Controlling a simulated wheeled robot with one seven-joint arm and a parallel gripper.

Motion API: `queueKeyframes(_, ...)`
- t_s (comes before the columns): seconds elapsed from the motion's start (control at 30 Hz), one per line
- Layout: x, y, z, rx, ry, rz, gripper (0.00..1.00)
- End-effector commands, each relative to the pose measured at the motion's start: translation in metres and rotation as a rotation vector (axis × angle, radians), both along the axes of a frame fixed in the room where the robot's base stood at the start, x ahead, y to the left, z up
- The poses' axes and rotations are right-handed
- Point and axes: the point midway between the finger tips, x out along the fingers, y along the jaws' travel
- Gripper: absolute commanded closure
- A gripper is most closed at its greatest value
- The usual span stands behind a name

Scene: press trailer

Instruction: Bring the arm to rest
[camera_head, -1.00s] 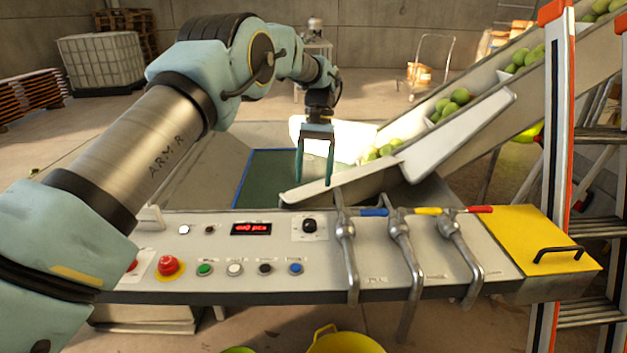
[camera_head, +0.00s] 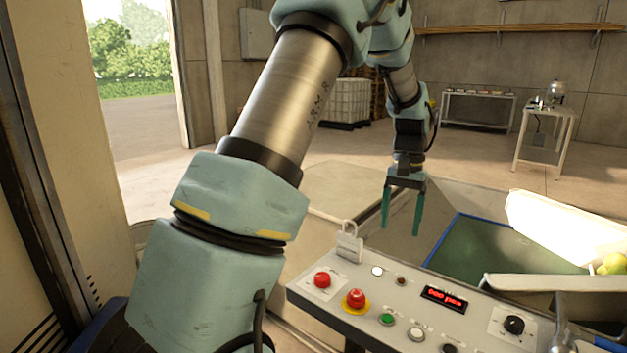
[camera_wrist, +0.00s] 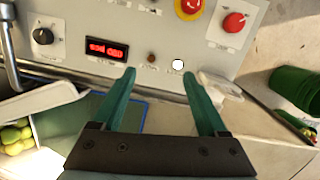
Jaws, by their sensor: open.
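My gripper (camera_head: 402,207) hangs with its teal fingers pointing down, apart and with nothing between them. In the head view it is behind the far edge of the control panel (camera_head: 397,338), in the air. In the wrist view my gripper (camera_wrist: 165,85) is open and empty, its fingers reaching toward the panel's edge below a white button (camera_wrist: 178,64). My arm runs from the lower left up and over to the gripper, and its top is cut off by the picture edge.
A green-floored, blue-edged bin (camera_head: 492,252) lies right. A green bucket (camera_wrist: 297,88) stands on the floor.

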Motion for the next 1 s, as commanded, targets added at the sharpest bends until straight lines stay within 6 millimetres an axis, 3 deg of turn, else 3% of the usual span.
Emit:
queueKeyframes(0.03,-0.001,0.037,0.004,-0.013,-0.023,0.053,0.24)
queueKeyframes(0.2,-0.026,0.144,0.006,-0.050,-0.113,0.208,0.24)
queueKeyframes(0.3,-0.054,0.196,0.003,-0.063,-0.165,0.290,0.24)
queueKeyframes(0.4,-0.083,0.234,-0.001,-0.072,-0.210,0.357,0.24)
queueKeyframes(0.6,-0.120,0.268,-0.009,-0.076,-0.258,0.427,0.24)
queueKeyframes(0.83,-0.125,0.272,-0.010,-0.076,-0.264,0.434,0.24)
queueKeyframes(1.0,-0.124,0.271,-0.010,-0.076,-0.263,0.433,0.41)
